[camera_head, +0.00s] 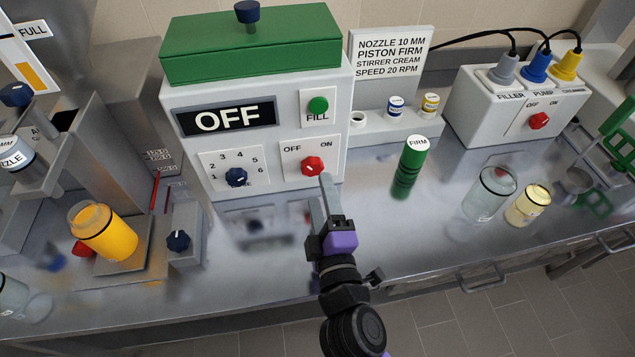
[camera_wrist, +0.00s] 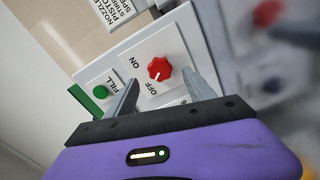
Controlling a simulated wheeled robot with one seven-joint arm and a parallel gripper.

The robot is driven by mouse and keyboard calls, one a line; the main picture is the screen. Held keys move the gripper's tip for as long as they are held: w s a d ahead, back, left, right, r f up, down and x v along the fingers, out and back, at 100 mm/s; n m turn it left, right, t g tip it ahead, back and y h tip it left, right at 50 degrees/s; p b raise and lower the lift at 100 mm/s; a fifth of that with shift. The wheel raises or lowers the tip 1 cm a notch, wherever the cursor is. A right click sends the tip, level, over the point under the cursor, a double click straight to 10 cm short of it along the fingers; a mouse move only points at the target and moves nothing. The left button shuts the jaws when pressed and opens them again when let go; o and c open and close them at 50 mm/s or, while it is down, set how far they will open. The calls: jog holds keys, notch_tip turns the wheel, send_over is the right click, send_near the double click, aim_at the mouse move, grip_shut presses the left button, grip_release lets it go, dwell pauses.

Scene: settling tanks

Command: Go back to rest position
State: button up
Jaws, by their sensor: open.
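My gripper (camera_head: 327,197) is raised over the steel bench in the head view, its fingers pointing at the front of the white machine (camera_head: 190,140). The machine has a green lid, an "OFF" display (camera_head: 226,117), a green FILL button (camera_head: 318,105) and a red OFF/ON knob (camera_head: 312,166). In the wrist view, my gripper (camera_wrist: 165,92) is open and empty. The red knob (camera_wrist: 159,69) shows between its fingers, and I cannot tell whether they touch it. The knob's white mark points towards the OFF side.
A green FIRM cylinder (camera_head: 413,155) stands right of the machine. Further right are clear and yellow jars (camera_head: 490,193) and a box with coloured plugs (camera_head: 505,110). The bench middle is clear.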

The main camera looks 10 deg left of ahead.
jog(key=shift+v, duration=0.75)
jog(key=s+d+m+g+h, duration=0.1)
jog(key=s+d+m, duration=0.5)
jog(key=s, duration=0.5)
jog(key=s+d+m+h, duration=0.2)
jog(key=s+d+m, duration=0.4)
jog(key=s+d, duration=0.3)
jog(key=s+d+m+g+h, duration=0.1)
jog(key=s+d+m, duration=0.5)
jog(key=s, duration=0.7)
jog(key=shift+d+r+g+h, duration=0.3)
jog(key=shift+d+h, duration=0.2)
jog(key=shift+d, duration=0.3)
